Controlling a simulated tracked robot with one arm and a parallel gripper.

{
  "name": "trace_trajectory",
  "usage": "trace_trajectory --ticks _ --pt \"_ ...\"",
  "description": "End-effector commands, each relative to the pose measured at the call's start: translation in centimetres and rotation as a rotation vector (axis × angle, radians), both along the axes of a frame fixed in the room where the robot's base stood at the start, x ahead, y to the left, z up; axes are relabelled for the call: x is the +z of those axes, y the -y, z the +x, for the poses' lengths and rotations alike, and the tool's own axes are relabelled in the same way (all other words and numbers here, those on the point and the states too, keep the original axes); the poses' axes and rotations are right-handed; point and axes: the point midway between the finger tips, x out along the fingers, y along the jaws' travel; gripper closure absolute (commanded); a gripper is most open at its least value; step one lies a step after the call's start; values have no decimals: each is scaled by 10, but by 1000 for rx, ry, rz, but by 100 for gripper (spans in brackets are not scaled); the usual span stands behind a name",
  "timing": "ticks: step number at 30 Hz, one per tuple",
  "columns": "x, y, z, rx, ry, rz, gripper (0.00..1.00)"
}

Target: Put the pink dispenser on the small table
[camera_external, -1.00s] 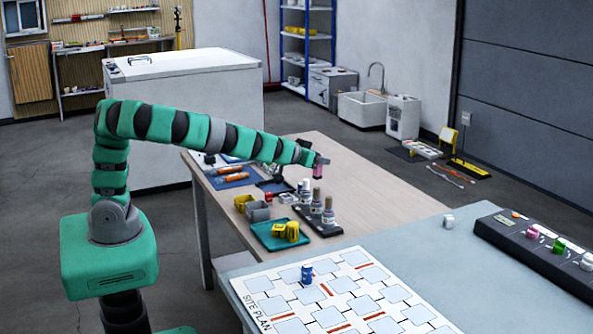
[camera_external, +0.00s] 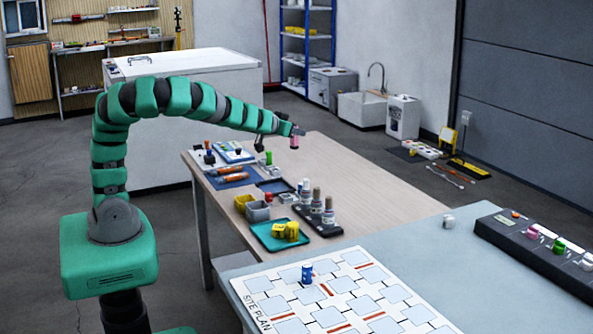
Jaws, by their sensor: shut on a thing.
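My gripper (camera_external: 294,133) is shut on a small pink item (camera_external: 294,142), apparently the pink dispenser, and holds it over the far part of the wooden table (camera_external: 365,185). The fingers are small here and partly hide its top. It looks roughly upright and raised, though its height above the tabletop is hard to judge. I cannot tell which surface is the small table. Another pink piece (camera_external: 533,232) sits on the long dark box at the right.
On the wooden table are a small green item (camera_external: 268,158), a dark tray (camera_external: 273,186), several bottles in a dark rack (camera_external: 320,227) and a teal tray (camera_external: 268,240) with yellow pieces. A grey table with a site plan (camera_external: 350,290) stands in front. The wooden table's right side is clear.

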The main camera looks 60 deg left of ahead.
Motion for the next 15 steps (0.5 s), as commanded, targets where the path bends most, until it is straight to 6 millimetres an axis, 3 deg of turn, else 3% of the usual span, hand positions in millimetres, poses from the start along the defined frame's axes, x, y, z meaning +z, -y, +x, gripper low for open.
trace_trajectory --ticks 15 --pt "-46 -133 -4 -97 0 -2 100"
